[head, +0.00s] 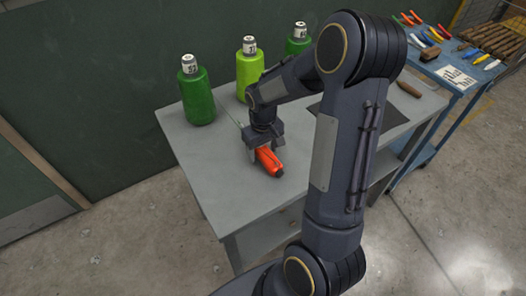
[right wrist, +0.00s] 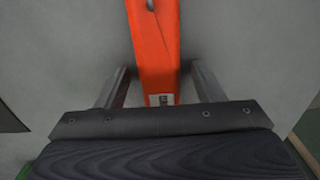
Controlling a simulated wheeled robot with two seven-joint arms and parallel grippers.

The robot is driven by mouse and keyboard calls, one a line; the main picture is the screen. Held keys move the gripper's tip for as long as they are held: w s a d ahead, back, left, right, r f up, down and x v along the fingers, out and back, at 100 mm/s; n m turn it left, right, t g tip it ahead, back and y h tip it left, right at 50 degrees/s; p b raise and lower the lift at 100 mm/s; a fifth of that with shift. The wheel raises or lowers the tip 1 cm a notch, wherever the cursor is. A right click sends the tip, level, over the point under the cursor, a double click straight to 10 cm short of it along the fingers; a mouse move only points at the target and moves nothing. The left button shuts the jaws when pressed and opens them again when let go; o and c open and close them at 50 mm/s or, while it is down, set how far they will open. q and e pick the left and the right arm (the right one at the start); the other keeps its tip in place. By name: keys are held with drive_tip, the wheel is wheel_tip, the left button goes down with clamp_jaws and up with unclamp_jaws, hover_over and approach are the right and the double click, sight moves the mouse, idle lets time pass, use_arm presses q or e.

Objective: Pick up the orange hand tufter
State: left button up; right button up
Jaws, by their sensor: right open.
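The orange hand tufter (head: 269,163) lies on the grey table (head: 262,207), near its middle. My right gripper (head: 265,148) is directly over the tufter, pointing down, and hides part of it in the head view. In the right wrist view the tufter's orange body (right wrist: 155,45) runs between the two open fingers (right wrist: 160,88). A gap shows between the tufter and each finger, so the gripper is open and empty. My left gripper is not in view.
Dark green (head: 197,97), light green (head: 249,72) and green (head: 298,44) bottles stand along the table's back. A dark mat (head: 385,122) and a brown-handled tool (head: 409,90) lie to the right. A blue cart (head: 440,118) with hand tools stands beyond.

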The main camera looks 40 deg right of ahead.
drive_tip(key=c, duration=1.3)
clamp_jaws()
drive_tip(key=shift+r, duration=0.15)
